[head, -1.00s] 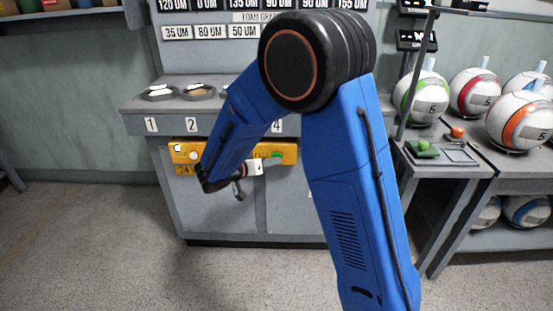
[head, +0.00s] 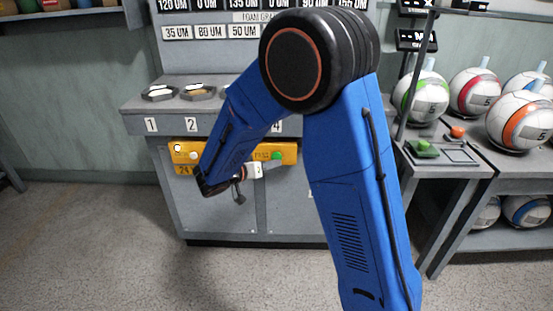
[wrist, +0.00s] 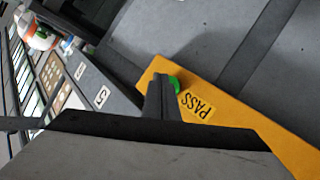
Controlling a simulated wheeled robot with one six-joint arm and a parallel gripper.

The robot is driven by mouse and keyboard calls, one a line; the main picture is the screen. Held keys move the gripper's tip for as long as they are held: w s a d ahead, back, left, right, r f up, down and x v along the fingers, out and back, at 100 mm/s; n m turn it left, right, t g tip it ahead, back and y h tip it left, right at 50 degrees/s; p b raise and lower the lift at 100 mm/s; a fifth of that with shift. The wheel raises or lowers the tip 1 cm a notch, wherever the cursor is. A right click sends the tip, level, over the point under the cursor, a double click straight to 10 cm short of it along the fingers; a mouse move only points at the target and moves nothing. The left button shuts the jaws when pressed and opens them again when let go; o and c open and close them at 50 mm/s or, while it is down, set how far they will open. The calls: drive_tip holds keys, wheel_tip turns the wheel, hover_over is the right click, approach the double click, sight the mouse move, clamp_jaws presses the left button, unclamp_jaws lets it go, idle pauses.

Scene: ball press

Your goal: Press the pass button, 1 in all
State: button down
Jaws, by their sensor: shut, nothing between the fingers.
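The green pass button (head: 277,155) sits at the right end of the yellow panel (head: 290,150) on the front of the grey bench. In the wrist view the green button (wrist: 175,84) shows beside the black PASS label (wrist: 197,104), partly hidden behind my fingers. My gripper (wrist: 162,80) is shut and empty, its fingertips in line with the button. I cannot tell whether they touch it. In the head view my gripper (head: 268,168) is small, just below and in front of the button, and my blue arm hides the panel's middle.
Round lights (head: 178,148) show at the panel's left end. Shallow dishes (head: 158,92) stand on the bench top (head: 135,106). At the right, a side table (head: 470,172) holds small parts, and balls (head: 520,120) stand on a rack. The floor at left is clear.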

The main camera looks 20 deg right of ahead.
drive_tip(key=shift+s+a, duration=0.1)
drive_tip(key=shift+s, duration=0.05)
drive_tip(key=s, duration=0.2)
drive_tip(key=s+a, duration=0.1)
drive_tip(key=s, duration=0.1)
drive_tip(key=shift+s+a, duration=0.2)
drive_tip(key=shift+s, duration=0.05)
idle(0.4)
idle(1.6)
